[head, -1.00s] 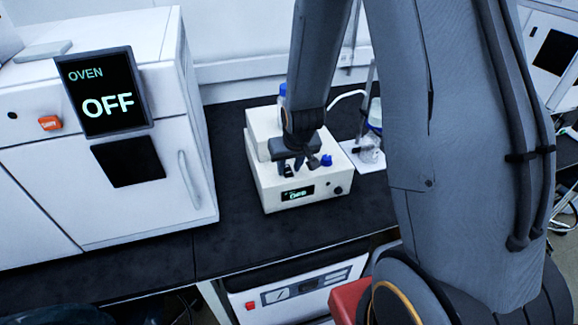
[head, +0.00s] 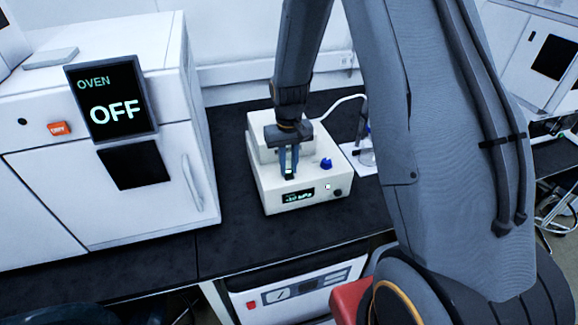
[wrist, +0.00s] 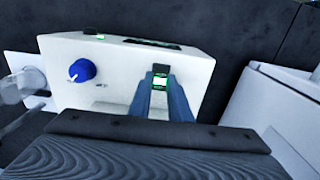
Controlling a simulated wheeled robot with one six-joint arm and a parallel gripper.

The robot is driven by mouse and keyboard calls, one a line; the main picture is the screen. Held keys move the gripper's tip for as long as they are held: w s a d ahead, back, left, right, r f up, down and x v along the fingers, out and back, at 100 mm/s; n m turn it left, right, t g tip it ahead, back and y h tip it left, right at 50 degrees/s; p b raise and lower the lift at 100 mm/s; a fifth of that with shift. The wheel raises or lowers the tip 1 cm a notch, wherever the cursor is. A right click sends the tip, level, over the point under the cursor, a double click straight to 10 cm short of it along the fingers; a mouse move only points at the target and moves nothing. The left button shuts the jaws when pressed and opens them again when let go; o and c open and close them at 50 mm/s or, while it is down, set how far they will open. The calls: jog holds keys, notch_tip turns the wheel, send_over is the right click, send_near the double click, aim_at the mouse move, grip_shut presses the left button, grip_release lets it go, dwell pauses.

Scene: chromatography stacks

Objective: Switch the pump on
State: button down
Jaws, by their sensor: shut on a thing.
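The pump (head: 270,185) is a white box on the black bench. Its front display (head: 298,196) is lit with small text that I cannot read surely. A small light (head: 327,187) beside the display glows pale green. A blue knob (wrist: 82,70) sits on its top. The black switch (wrist: 160,78), with a lit green face, is at the tips of my gripper. My gripper (head: 289,168) points down over the pump's top and is shut on the switch, with one finger on each side of it. The fingers partly hide the switch in the head view.
The oven (head: 165,45) stands to the left; its display (head: 112,97) reads OFF. Glassware on a white plate (head: 362,158) is right of the pump, partly behind my arm. Bare black bench (head: 235,225) lies between oven and pump.

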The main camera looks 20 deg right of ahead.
aim_at(289, 172)
dwell(0.3)
jog(key=c, duration=1.6)
grip_release()
jog(key=shift+c, duration=0.2)
notch_tip(289, 172, up, 8)
jog(key=b, duration=0.2)
jog(key=shift+f+b, duration=0.1)
jog(key=shift+b, duration=0.2)
